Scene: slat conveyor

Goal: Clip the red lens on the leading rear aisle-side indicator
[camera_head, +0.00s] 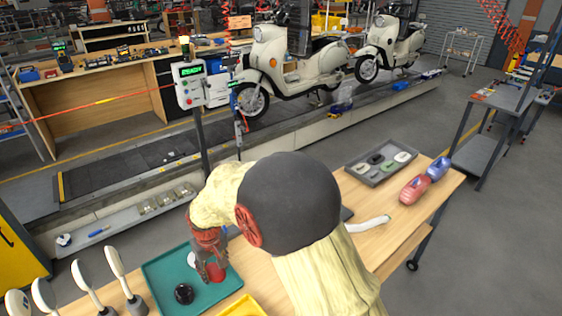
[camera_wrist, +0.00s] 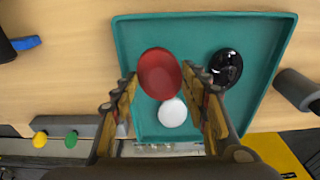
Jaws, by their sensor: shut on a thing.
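The red round lens (camera_wrist: 159,73) sits between the fingertips of my gripper (camera_wrist: 160,84), which is shut on it. In the head view the lens (camera_head: 217,273) shows below my gripper (camera_head: 211,262), over the teal tray (camera_head: 160,272). A white round lens (camera_wrist: 172,112) and a black dome-shaped lens (camera_wrist: 227,68) lie in the tray (camera_wrist: 200,23). Whether the red lens still touches the tray I cannot tell. The leading cream scooter (camera_head: 285,62) stands on the conveyor behind the bench; its rear aisle-side indicator is too small to make out.
On the wooden bench (camera_head: 400,232) stand a grey tray of parts (camera_head: 365,172), red (camera_head: 413,190) and blue (camera_head: 438,168) items and a white curved part (camera_head: 368,224). Several white mirrors (camera_head: 85,283) stand front left. A second scooter (camera_head: 392,42) follows. A control box (camera_head: 189,84) stands on a post.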

